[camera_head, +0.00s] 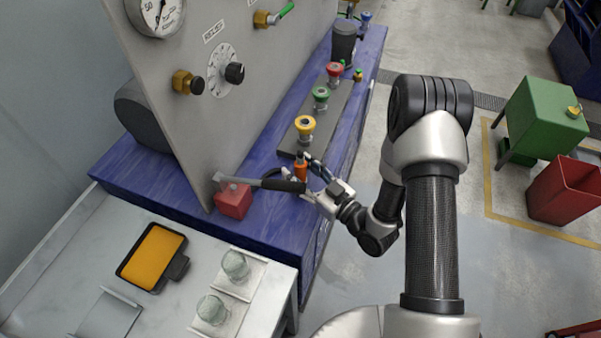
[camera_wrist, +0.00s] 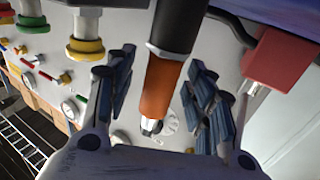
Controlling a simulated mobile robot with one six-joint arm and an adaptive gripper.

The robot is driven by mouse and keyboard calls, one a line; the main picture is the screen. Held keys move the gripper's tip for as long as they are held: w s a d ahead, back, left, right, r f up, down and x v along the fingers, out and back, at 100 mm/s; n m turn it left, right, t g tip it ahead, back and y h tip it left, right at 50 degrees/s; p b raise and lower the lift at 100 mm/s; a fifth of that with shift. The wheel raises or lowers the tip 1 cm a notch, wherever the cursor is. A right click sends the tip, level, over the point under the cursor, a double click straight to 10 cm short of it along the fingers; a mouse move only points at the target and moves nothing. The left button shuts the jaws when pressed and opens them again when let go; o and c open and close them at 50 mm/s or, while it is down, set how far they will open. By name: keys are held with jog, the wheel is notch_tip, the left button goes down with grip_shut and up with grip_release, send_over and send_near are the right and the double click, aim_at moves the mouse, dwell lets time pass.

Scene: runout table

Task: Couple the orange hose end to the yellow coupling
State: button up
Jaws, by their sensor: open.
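The orange hose end (camera_wrist: 160,88) hangs between my gripper's fingers in the wrist view, with a dark collar above it and a metal tip below. In the head view the orange hose end (camera_head: 301,167) stands near the front edge of the blue bench. My gripper (camera_head: 297,171) is open around it; the fingers (camera_wrist: 161,90) show gaps on both sides. The yellow coupling (camera_head: 305,125) sits on a dark strip just beyond the hose end, apart from it. It also shows in the wrist view (camera_wrist: 85,47) at left.
Green (camera_head: 320,96) and red (camera_head: 335,70) couplings stand farther along the strip. A red block (camera_head: 233,201) and a dark-gripped bar (camera_head: 283,185) lie left of my gripper. The upright gauge panel (camera_head: 205,110) borders the bench at left.

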jog(key=shift+c, duration=0.3)
grip_shut()
dwell(0.3)
